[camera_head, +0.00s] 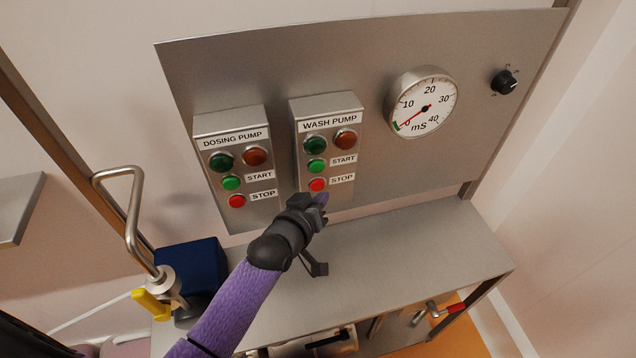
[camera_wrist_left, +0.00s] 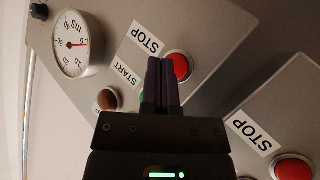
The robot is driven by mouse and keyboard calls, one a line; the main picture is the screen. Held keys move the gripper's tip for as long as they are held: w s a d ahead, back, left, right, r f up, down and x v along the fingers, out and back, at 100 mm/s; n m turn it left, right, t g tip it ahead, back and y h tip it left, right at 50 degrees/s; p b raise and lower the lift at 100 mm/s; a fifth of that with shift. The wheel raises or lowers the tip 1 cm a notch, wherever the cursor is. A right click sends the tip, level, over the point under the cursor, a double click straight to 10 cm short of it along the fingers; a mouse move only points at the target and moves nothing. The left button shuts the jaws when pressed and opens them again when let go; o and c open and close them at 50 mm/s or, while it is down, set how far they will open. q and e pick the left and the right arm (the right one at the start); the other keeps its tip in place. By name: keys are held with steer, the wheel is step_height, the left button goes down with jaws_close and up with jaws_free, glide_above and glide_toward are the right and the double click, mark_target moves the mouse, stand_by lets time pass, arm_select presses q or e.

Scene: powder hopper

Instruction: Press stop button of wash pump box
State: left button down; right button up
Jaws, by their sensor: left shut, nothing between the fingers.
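The wash pump box (camera_head: 327,110) is a grey box on the upright steel panel. Its red stop button (camera_head: 318,184) is at the bottom beside the STOP label, below the green start button (camera_head: 316,166). My left gripper (camera_head: 322,199) is shut and empty, with its fingertips just below and right of the stop button. In the left wrist view, the shut fingers (camera_wrist_left: 161,68) lie right beside the red stop button (camera_wrist_left: 178,67), partly over its edge. I cannot tell whether they touch it. The wash pump start button is mostly hidden there. My right gripper is not in view.
The dosing pump box (camera_head: 238,160) stands to the left with its own red stop button (camera_head: 237,201). A round mS gauge (camera_head: 424,103) and black knob (camera_head: 504,82) are to the right. A steel shelf (camera_head: 420,240) lies below, with a blue block (camera_head: 190,268) and bent metal handle (camera_head: 132,215) at left.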

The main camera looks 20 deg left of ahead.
arm_select(q)
steer(key=s+d+p, duration=0.1)
steer(key=s, duration=0.1)
steer(key=s+d+p, duration=0.1)
steer(key=s, duration=0.1)
steer(key=shift+d+p, duration=0.35)
steer(key=shift+d, duration=0.05)
stand_by(0.6)
